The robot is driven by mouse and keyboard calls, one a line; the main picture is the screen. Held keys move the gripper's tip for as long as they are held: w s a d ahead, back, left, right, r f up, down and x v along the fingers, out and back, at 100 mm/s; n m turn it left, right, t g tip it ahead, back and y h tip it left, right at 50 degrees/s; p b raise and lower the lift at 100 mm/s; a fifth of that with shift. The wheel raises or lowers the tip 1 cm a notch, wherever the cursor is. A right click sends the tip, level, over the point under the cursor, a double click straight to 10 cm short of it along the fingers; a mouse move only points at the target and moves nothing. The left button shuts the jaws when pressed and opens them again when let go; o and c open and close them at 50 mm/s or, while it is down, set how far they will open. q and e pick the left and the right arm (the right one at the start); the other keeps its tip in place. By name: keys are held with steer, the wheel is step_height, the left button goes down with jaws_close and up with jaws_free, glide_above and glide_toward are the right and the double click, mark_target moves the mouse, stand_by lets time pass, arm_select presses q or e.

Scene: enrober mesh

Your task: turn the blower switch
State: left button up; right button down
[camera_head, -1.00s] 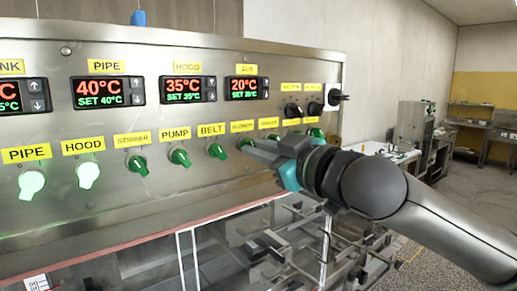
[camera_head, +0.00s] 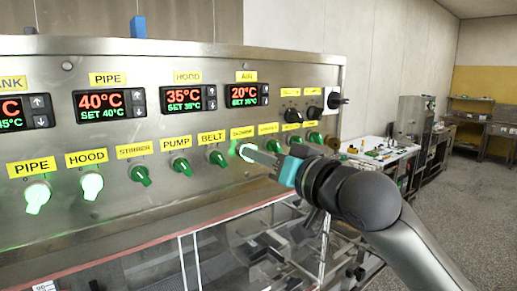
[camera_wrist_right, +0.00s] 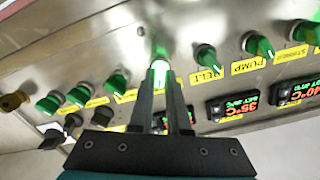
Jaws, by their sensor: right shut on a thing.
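The blower switch (camera_head: 246,149) is a round knob just right of the belt switch (camera_head: 217,158) on the steel control panel (camera_head: 140,195). It glows bright white-green. Its small yellow label sits above it and is hard to read. My right gripper (camera_head: 255,154) reaches in from the right with its fingertips at this knob. In the right wrist view the lit knob (camera_wrist_right: 160,70) sits between the two fingertips (camera_wrist_right: 160,85), and the gripper is shut on it. The fingers partly hide the knob. My left gripper is not in view.
Pump (camera_head: 180,166) and stirrer (camera_head: 139,175) knobs sit further left, unlit. The hood (camera_head: 91,185) and pipe (camera_head: 37,196) knobs glow. More green knobs sit close to the right, near my gripper. Black switches (camera_head: 291,115) and temperature displays (camera_head: 184,97) are above.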

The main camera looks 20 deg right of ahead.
steer(key=shift+m+p, duration=0.35)
steer(key=shift+m, duration=0.35)
steer(key=c, duration=0.9)
jaws_free()
steer(key=shift+s, duration=0.1)
steer(key=b+v, duration=1.5)
